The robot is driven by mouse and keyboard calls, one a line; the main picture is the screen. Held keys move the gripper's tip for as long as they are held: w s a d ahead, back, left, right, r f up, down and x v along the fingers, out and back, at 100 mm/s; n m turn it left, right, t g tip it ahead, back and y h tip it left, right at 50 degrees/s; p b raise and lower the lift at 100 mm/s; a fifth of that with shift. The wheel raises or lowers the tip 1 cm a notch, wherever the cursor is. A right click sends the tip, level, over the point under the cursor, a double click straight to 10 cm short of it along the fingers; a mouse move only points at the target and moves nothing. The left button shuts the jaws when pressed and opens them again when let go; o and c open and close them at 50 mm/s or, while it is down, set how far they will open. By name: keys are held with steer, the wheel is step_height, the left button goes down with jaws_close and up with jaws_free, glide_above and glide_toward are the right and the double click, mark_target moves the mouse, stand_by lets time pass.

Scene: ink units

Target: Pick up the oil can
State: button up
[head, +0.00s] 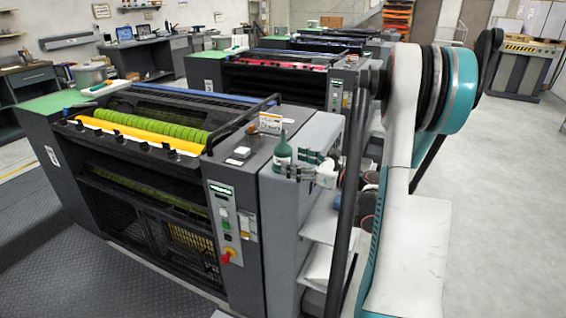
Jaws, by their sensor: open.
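The oil can (283,151) is a small dark green can with a pale band and a thin upright spout. It stands upright on the top right of the nearest printing unit. My gripper (293,164) is open and comes in from the right, low at the can. Its dark fingers overlap the can's right side and lower part in the picture. I cannot tell whether they are around the can or only in front of it, or whether they touch it. The can's base is partly hidden by the fingers.
A small white box with an orange label (270,122) stands behind the can. A small pale block (239,153) lies to its left on the nearest printing unit (200,150). A black bar (243,120) rises beside them. More printing units stand behind. Grey floor (500,200) is open at right.

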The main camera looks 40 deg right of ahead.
mark_target(291, 158)
steer(key=b+x, duration=0.2)
steer(key=x, duration=0.3)
steer(key=shift+w+d+r, duration=0.15)
steer(key=c, duration=1.5)
steer(key=shift+o, duration=0.2)
steer(key=shift+r, duration=0.1)
